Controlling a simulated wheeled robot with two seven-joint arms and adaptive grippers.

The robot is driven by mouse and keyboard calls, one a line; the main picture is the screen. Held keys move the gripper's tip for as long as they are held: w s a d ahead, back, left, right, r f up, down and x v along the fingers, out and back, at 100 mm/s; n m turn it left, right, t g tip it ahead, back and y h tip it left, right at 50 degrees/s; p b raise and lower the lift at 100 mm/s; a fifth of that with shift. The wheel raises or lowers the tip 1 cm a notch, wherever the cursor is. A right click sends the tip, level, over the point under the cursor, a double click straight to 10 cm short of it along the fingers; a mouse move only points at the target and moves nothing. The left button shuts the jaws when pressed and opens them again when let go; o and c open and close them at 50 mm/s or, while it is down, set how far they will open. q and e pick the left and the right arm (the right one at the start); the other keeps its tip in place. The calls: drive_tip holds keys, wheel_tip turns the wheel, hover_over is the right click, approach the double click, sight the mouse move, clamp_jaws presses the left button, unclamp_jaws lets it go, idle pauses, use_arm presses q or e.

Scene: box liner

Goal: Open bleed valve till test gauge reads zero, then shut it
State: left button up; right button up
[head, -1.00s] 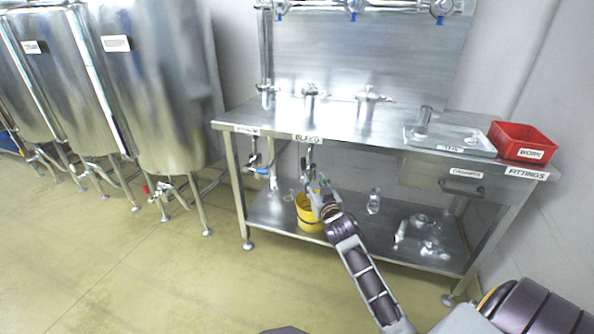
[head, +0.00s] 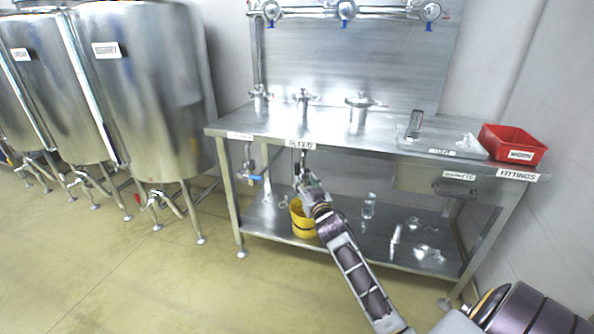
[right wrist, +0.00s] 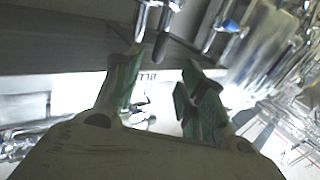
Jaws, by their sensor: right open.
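The "BLEED" label (head: 300,144) is on the bench's front edge. A small metal valve (head: 302,158) hangs under it, partly hidden by my gripper. My right gripper (head: 304,178) is just below that valve and above the yellow bucket. In the right wrist view my right gripper (right wrist: 160,75) has its two green-padded fingers apart with nothing between them. A metal stem (right wrist: 161,42) hangs just beyond the fingertips; I cannot tell if they touch it. Round gauge-like fittings (head: 347,9) line the top pipe; none can be read. My left gripper is not in view.
The yellow bucket (head: 302,220) stands on the lower shelf (head: 350,236), with glassware beside it. A blue-handled valve (head: 250,176) hangs left of my gripper. A clear tray (head: 440,146) and red bin (head: 512,146) are on the bench. Steel tanks (head: 150,110) stand left; the floor is clear.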

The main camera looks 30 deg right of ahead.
sight(298, 170)
drive_tip(key=shift+b+x, duration=0.6)
drive_tip(key=shift+x, duration=1.85)
drive_tip(key=shift+b+x, duration=0.3)
drive_tip(key=shift+x, duration=0.7)
drive_tip(key=shift+w+d+f, duration=0.1)
drive_tip(key=shift+w+d, duration=0.05)
drive_tip(key=shift+w, duration=0.5)
drive_tip(key=shift+b+x, duration=0.45)
drive_tip(key=shift+x, duration=0.45)
drive_tip(key=shift+w+d, duration=0.2)
drive_tip(key=shift+w, duration=0.4)
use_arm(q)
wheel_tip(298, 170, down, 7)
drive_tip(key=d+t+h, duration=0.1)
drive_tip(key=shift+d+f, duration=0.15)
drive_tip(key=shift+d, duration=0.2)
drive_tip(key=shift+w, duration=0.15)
use_arm(e)
drive_tip(key=shift+c, duration=0.2)
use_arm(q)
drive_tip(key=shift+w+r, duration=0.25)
use_arm(e)
clamp_jaws()
